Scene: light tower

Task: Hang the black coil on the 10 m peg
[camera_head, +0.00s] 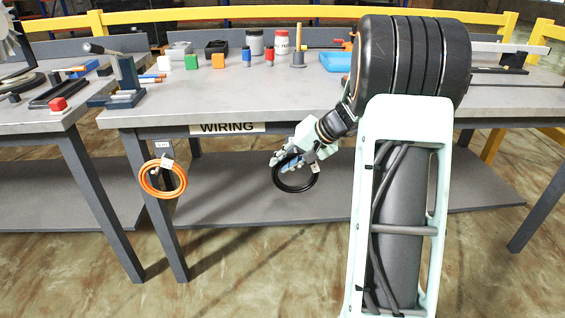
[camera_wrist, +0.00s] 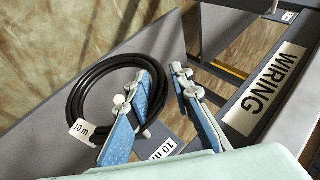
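The black coil (camera_wrist: 78,100) is a ring with a white "10 m" tag in the wrist view. In the head view the black coil (camera_head: 296,188) is below my gripper (camera_head: 283,160), in front of the bench's lower shelf. My gripper (camera_wrist: 163,76) has its two fingers spread apart. The left finger crosses in front of the coil's right side, and nothing shows pinched between the fingers. A plate reading "10 m" (camera_wrist: 166,150) is just right of the coil. The peg is mostly hidden by the left finger, so I cannot tell whether the coil rests on it.
An orange coil (camera_head: 162,178) hangs at the bench's left leg. The WIRING sign (camera_head: 228,128) is on the bench's front edge, close to my gripper. The grey bench top (camera_head: 215,88) carries bottles, coloured blocks and a blue tray (camera_head: 336,61). A lower shelf (camera_head: 240,210) runs underneath.

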